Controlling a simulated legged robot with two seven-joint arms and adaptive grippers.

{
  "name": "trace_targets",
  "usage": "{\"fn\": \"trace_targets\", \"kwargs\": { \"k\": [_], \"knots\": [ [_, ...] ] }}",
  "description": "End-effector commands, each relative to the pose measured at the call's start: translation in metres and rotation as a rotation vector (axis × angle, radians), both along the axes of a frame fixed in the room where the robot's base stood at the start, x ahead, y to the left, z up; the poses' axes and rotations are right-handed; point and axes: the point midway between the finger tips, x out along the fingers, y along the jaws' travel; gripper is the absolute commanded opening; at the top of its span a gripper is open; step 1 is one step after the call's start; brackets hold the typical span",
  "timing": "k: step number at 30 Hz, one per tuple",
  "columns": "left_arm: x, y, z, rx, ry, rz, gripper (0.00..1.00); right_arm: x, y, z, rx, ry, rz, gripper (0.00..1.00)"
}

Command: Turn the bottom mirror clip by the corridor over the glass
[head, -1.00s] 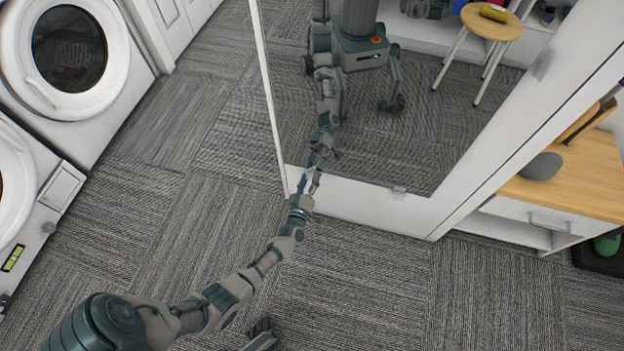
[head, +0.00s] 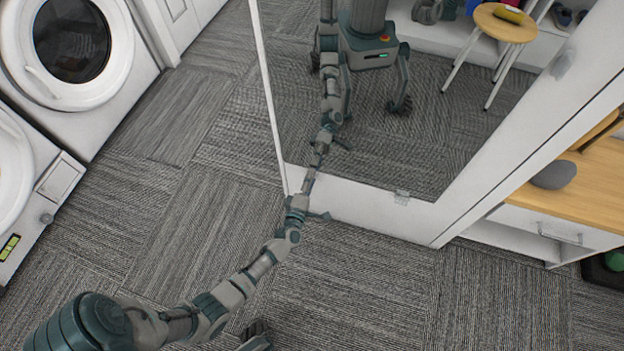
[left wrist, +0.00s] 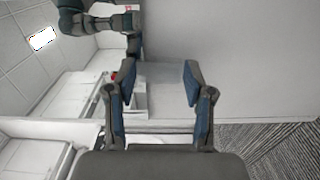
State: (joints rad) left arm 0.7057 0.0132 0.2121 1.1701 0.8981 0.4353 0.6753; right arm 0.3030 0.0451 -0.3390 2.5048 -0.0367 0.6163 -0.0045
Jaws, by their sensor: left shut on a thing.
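The tall mirror (head: 400,130) in its white frame stands ahead, showing my reflection. My left gripper (head: 308,183) is at the mirror's lower left corner, shut on the bottom clip by the corridor. The clip itself is hidden by the gripper in the head view, and I cannot make out its angle. In the left wrist view the gripper's blue-padded fingers (left wrist: 160,72) point at the pale panel and stand apart; the clip does not show clearly between them. Another clear bottom clip (head: 402,197) sits farther right on the lower frame.
White washing machines (head: 100,110) stand at the left. A wooden-topped cabinet (head: 580,190) with a grey rounded object (head: 553,175) is at the right. A clear side clip (head: 562,64) is on the mirror's right frame. Carpet (head: 360,290) before the mirror is clear.

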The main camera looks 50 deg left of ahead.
Motion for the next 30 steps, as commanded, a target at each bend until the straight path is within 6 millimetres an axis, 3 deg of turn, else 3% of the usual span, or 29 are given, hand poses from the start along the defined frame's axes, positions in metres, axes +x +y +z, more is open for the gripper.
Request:
{"fn": "trace_targets", "kwargs": {
  "k": [10, 11, 12, 19, 20, 22, 30],
  "knots": [
    [-0.0052, 0.0039, -0.0064, -0.042, -0.016, 0.009, 0.18, 0.0014, 0.0009, -0.0001, -0.002, -0.008, 0.001, 0.4],
    [-0.0051, 0.004, -0.0064, -0.043, -0.016, 0.009, 0.16, 0.0015, 0.001, 0.0, -0.002, -0.009, 0.001, 0.4],
    [-0.005, 0.004, -0.0063, -0.043, -0.016, 0.009, 0.08, 0.0017, 0.0011, 0.0, -0.002, -0.009, 0.001, 0.4],
    [-0.0042, 0.0036, -0.0063, -0.043, -0.016, 0.007, 0.07, 0.0025, 0.0014, -0.0012, -0.004, -0.004, 0.001, 0.4],
    [-0.0041, 0.0035, -0.0063, -0.043, -0.016, 0.007, 0.49, 0.0025, 0.0014, -0.0014, -0.003, -0.004, 0.001, 0.4],
    [-0.0037, 0.0031, -0.0061, -0.043, -0.016, 0.006, 0.66, 0.0026, 0.0014, -0.0019, -0.004, -0.001, 0.001, 0.4],
    [-0.0021, 0.0014, -0.0023, -0.041, -0.022, 0.003, 0.67, 0.0033, 0.0016, -0.0042, -0.005, 0.009, 0.002, 0.4]
  ]
}}
